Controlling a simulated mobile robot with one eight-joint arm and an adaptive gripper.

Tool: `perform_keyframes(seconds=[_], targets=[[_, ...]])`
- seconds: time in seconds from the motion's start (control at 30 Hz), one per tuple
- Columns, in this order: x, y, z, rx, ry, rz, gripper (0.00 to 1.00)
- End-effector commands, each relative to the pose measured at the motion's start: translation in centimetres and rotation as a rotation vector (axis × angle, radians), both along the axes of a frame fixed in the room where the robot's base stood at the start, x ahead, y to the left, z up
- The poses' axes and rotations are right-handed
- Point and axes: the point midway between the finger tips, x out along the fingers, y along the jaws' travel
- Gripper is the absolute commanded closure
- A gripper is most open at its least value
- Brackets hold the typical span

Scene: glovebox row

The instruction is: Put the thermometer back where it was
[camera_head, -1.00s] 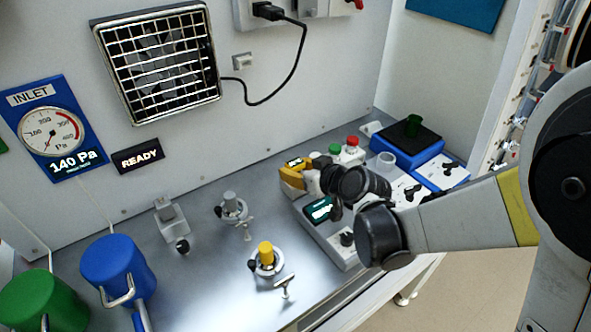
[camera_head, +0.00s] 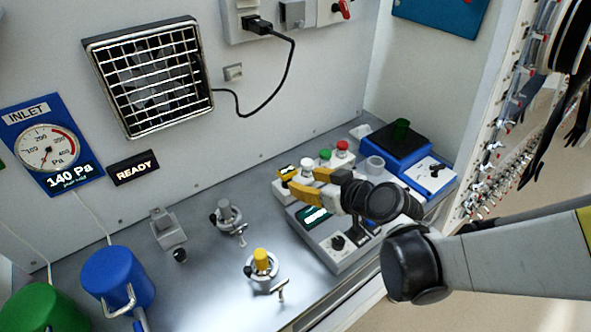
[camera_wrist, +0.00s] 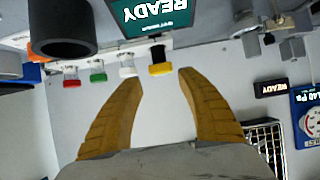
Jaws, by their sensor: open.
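I cannot make out a thermometer in either view. My gripper (camera_head: 303,184) has yellow fingers and is over the back left of the grey control console (camera_head: 347,262), near its row of buttons. In the wrist view my gripper (camera_wrist: 163,76) is open, with nothing between its fingers. A yellow button (camera_wrist: 160,62) shows just beyond the fingertips, beside white, green (camera_wrist: 97,72) and red ones. The console's green READY screen (camera_head: 314,215) is below the fingers in the head view. My wrist hides part of the console.
A yellow-topped fitting (camera_head: 262,262) and a grey fitting (camera_head: 226,212) stand left of the console. Blue (camera_head: 118,277) and green containers are at the lower left.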

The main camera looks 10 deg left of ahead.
Motion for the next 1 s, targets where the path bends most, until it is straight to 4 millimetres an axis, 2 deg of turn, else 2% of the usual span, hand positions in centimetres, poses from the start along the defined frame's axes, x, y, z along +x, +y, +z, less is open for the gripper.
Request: perform_keyframes(seconds=[0.13, 0.43, 0.57, 0.67, 0.77, 0.9, 1.0], targets=[[-1.1, -1.4, 1.1, 0.0, 0.0, -0.001, 0.54], [-1.6, -2.1, 1.4, -0.002, 0.005, -0.006, 0.54], [-2.0, -4.4, 2.2, -0.026, 0.052, -0.063, 0.54], [-3.0, -8.1, 3.2, -0.061, 0.125, -0.162, 0.54], [-4.8, -12.9, 4.2, -0.102, 0.212, -0.301, 0.54], [-8.3, -19.5, 5.1, -0.15, 0.317, -0.514, 0.54], [-11.0, -23.4, 5.4, -0.172, 0.369, -0.652, 0.54]])
